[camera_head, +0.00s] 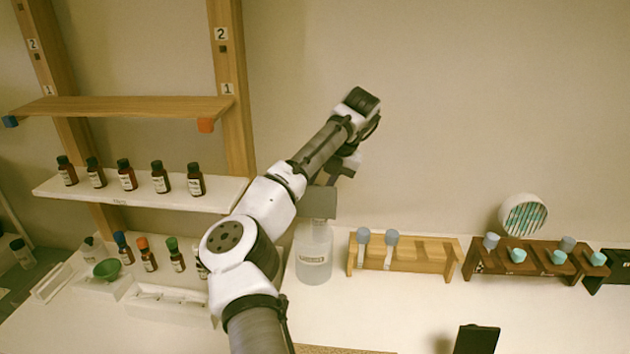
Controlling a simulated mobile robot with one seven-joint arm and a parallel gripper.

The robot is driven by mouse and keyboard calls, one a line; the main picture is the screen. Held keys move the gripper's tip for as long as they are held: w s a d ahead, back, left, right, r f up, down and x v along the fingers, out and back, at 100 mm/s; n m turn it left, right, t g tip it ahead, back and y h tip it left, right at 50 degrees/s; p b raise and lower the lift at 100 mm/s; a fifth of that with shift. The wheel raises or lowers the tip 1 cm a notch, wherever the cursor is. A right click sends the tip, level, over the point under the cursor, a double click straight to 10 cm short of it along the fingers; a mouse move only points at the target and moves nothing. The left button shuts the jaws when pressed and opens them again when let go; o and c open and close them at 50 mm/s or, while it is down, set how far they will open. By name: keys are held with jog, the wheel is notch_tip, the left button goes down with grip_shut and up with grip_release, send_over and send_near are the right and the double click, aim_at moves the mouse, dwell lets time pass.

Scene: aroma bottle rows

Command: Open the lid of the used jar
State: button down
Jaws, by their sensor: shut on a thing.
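The used jar (313,262) is a clear jar with a white label, standing on the bench at picture centre. A flat grey lid (317,204) shows as a raised plate above the jar's mouth; its exact tilt and any gap from the rim are hard to tell. My gripper (331,180) reaches down from my wrist to the lid's upper right edge and is shut on it. The fingertips are small and partly hidden behind my forearm, which also covers the area left of the lid.
A light wooden rack (425,257) with grey-topped sticks stands close right of the jar. A dark rack (478,262) and a round striped holder (523,216) are farther right. Shelves (140,196) with brown bottles are left. A dark panel (477,339) stands in front. Bench front centre is clear.

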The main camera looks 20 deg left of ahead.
dwell(0.4)
jog(key=c, duration=1.1)
grip_release()
jog(key=shift+c, duration=0.2)
jog(key=v, duration=1.3)
jog(key=shift+d+r, duration=0.15)
jog(key=shift+r, duration=0.15)
